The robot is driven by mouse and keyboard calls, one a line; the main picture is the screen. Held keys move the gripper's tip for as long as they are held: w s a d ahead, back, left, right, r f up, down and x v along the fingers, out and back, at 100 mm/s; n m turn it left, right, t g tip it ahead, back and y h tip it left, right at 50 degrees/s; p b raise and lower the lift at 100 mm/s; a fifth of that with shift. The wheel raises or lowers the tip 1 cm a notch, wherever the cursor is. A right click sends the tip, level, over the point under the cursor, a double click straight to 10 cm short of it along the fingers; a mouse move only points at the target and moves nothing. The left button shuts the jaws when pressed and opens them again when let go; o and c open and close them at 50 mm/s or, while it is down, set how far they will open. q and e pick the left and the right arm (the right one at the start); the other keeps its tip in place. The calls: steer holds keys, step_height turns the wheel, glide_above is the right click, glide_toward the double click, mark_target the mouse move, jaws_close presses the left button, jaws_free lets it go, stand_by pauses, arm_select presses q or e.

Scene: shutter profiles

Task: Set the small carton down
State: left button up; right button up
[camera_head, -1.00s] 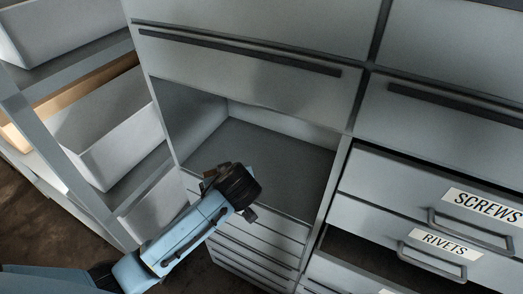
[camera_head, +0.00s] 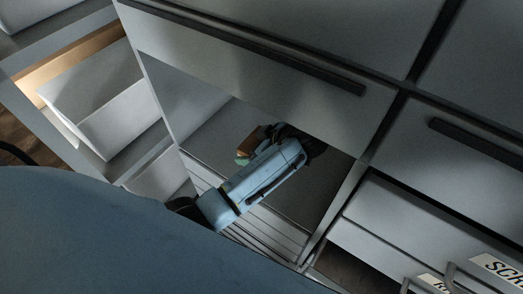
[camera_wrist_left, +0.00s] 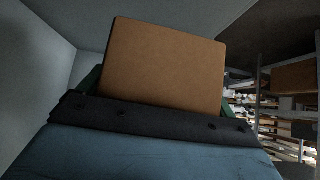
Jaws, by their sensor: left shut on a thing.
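The small carton (camera_head: 250,142) is a plain brown box. In the head view only part of it shows, beside my left gripper (camera_head: 268,143), inside the open compartment (camera_head: 207,140) of the grey cabinet. In the left wrist view the carton (camera_wrist_left: 168,62) is large and slightly tilted, with the dark gripper body in front of its lower edge. Green finger parts show on either side of it, and my left gripper is shut on it. Whether the carton touches the compartment floor cannot be told. My right gripper is in neither view.
A closed drawer front (camera_head: 250,55) with a dark handle is above the compartment. Labelled drawers (camera_head: 400,235) are at the lower right. Grey bins (camera_head: 100,95) stand on a rack at the left. The wrist view shows stocked shelving (camera_wrist_left: 285,95) at the right.

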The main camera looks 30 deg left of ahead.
arm_select(q)
steer(key=shift+s+f, duration=0.2)
steer(key=shift+f, duration=0.75)
step_height(320, 180, down, 4)
steer(key=shift+w+r, duration=0.1)
steer(key=shift+r, duration=0.15)
steer(key=shift+f, duration=0.35)
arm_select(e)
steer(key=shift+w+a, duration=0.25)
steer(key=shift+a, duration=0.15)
